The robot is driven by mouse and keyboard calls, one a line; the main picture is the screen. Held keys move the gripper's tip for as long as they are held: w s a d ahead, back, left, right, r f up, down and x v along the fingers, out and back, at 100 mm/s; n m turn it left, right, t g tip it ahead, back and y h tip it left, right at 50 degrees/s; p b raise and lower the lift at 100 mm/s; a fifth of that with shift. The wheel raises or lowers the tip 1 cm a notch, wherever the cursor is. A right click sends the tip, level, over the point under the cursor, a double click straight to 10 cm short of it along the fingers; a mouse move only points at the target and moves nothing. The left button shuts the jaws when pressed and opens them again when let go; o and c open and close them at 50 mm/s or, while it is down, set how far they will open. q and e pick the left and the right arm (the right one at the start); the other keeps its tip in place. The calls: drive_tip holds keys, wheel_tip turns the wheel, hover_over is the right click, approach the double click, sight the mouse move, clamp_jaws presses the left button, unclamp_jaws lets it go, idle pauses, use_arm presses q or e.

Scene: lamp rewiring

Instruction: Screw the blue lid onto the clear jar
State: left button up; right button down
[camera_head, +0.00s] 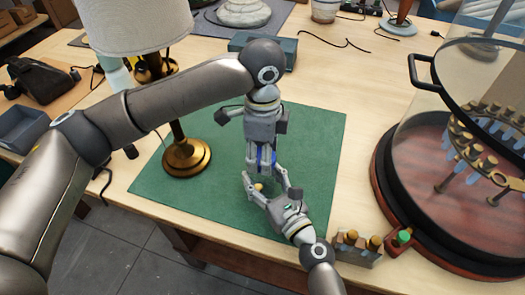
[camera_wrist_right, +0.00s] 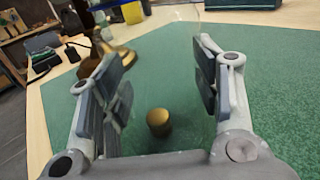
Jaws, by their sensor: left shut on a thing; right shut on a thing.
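My left gripper (camera_head: 262,168) points down over the green mat and is shut on the blue lid (camera_head: 262,156), of which only a little blue shows between the fingers. My right gripper (camera_head: 266,186) comes in from below, just under the left one, and is shut on the clear jar. In the right wrist view the jar (camera_wrist_right: 165,75) is a faint see-through shape between the two fingers (camera_wrist_right: 160,95). A small brass piece (camera_wrist_right: 159,122) shows between the fingers; whether it is inside the jar is unclear. The contact between lid and jar is hidden by the fingers.
A brass-based lamp (camera_head: 186,155) with a white shade stands left of the grippers on the green mat (camera_head: 318,140). A large round glass-covered case (camera_head: 420,215) stands at the right. A small block with brass knobs (camera_head: 355,250) sits at the front edge. A blue-grey box (camera_head: 285,50) lies behind.

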use_arm(q)
drive_tip(key=m, duration=0.3)
drive_tip(key=shift+m, duration=0.3)
drive_tip(key=m, duration=0.4)
drive_tip(key=shift+m, duration=0.4)
drive_tip(key=o, duration=1.2)
wheel_tip(320, 180, up, 12)
